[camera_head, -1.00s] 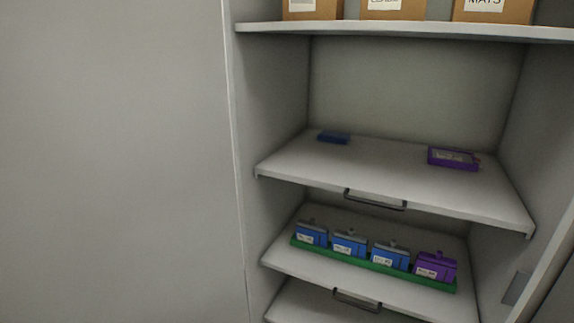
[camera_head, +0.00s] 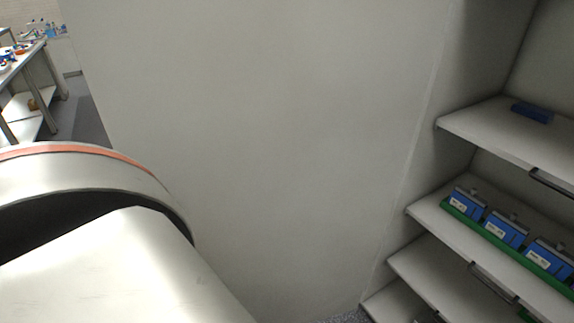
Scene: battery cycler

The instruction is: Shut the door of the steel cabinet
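The steel cabinet door (camera_head: 270,130) is a large, plain light grey panel standing open, filling the middle of the head view. Its hinge side meets the open cabinet (camera_head: 436,110) at the right, and its free edge is at the left. Part of my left arm covers the lower left of the view, in front of the door's lower left part. Neither gripper shows. I cannot tell whether my arm touches the door.
Cabinet shelves hold a blue item (camera_head: 532,112) and, lower, several blue boxes on a green tray (camera_head: 458,217). Shelves have dark handles (camera_head: 492,283). A workbench (camera_head: 30,52) with small items stands at the far left, with grey floor (camera_head: 90,122) beside it.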

